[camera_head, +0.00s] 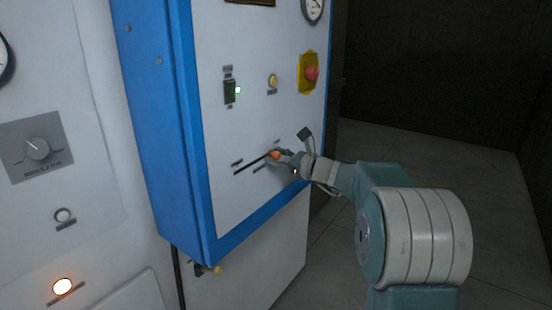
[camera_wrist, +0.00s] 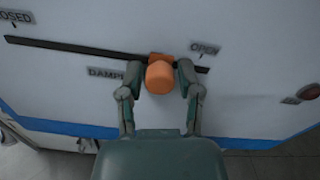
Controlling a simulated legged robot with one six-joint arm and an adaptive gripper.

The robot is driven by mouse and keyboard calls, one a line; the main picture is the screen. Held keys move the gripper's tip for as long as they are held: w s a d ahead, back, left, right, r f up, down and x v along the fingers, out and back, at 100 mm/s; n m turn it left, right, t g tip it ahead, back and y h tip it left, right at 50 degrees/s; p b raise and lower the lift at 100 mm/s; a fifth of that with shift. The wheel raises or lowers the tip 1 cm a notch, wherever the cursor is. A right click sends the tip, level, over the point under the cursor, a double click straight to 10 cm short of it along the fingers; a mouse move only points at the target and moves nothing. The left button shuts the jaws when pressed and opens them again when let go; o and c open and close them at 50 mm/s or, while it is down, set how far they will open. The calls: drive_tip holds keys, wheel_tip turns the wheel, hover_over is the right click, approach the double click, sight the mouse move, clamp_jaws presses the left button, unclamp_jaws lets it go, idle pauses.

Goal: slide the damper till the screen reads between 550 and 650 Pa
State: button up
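The damper's orange knob (camera_wrist: 160,75) sits on a dark slot (camera_wrist: 75,46) near its OPEN end, above the partly covered DAMPER label (camera_wrist: 106,73). The knob also shows in the head view (camera_head: 274,154), on the white front of the blue-edged cabinet. My gripper (camera_wrist: 160,70) has one finger on each side of the knob, with small gaps seeming to show between them. It reaches in from the right in the head view (camera_head: 281,156). A dark panel, perhaps the screen (camera_head: 250,2), is cut off at the top edge; no reading shows.
A red emergency button (camera_head: 312,73) on a yellow plate, a yellow button (camera_head: 272,80) and a green-lit switch (camera_head: 230,91) are above the slot. A gauge (camera_head: 314,8) is at the top right. A modulator dial (camera_head: 37,149) is on the left panel. Open floor lies to the right.

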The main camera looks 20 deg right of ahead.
drive_tip(key=shift+s, duration=0.1)
idle(0.3)
drive_tip(key=v, duration=1.1)
drive_tip(key=shift+s+d, duration=0.25)
drive_tip(key=shift+d, duration=0.05)
drive_tip(key=shift+f, duration=0.1)
drive_tip(key=s+a+f+n+g+h, duration=0.1)
drive_tip(key=s+a+f+n+g, duration=0.1)
drive_tip(key=s+a+n+g, duration=0.35)
drive_tip(key=s+a+f+n+g+h, duration=0.1)
drive_tip(key=s+a+f+n+g, duration=0.15)
drive_tip(key=s+a+n, duration=0.65)
drive_tip(key=s+f+n+h, duration=0.2)
drive_tip(key=s+n+h, duration=0.2)
drive_tip(key=s, duration=0.3)
drive_tip(key=s+f+n+g+h, duration=0.1)
drive_tip(key=s+f+n+h, duration=0.2)
drive_tip(key=s+n, duration=0.4)
drive_tip(key=shift+s+a+f+h, duration=0.3)
drive_tip(key=shift+s+a+h, duration=0.15)
drive_tip(key=shift+s+h, duration=0.4)
